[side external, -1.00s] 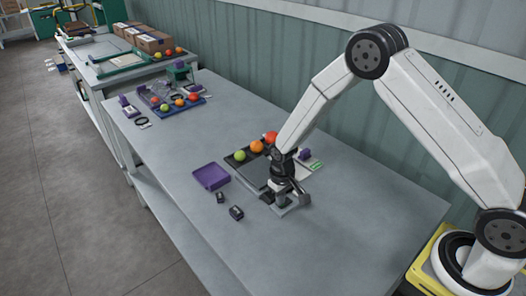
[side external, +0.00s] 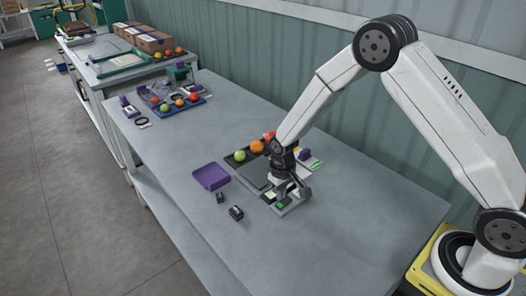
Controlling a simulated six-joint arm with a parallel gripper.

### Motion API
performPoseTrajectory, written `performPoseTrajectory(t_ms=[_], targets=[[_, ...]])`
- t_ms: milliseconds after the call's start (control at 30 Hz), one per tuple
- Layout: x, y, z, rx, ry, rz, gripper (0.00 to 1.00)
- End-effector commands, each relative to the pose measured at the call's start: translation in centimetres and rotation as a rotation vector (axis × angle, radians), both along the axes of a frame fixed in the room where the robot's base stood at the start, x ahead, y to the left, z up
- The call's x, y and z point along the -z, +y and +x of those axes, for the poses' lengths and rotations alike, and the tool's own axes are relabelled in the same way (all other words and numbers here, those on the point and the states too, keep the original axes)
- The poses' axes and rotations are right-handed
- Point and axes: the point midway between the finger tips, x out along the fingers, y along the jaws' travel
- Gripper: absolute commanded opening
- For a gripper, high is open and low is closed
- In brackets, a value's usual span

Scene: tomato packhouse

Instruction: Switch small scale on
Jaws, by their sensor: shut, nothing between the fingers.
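The small scale (side external: 292,208) is a low grey unit on the table, below my gripper. A pale green panel (side external: 270,195), which looks like a lit display, and a small green patch (side external: 281,205), perhaps a button, show on its front. A dark flat plate (side external: 254,175) lies just behind, partly hidden by my wrist. My gripper (side external: 290,192) is shut and empty, pointing down over the scale's right part. I cannot tell whether its tips touch the scale.
Behind the scale, a dark tray (side external: 233,161) holds a green, an orange and a red tomato. A purple tray (side external: 211,176) and two small dark blocks (side external: 236,212) lie to the left. A blue tray (side external: 185,108) with tomatoes stands farther back. The table's right front is clear.

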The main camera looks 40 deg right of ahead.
Motion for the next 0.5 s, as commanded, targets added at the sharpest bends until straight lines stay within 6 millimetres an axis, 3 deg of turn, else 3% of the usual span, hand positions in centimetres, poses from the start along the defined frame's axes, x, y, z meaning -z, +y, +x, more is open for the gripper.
performPoseTrajectory(t_ms=[500], targets=[[-3.0,0.0,0.0,0.0,-0.002,0.0,0.0]])
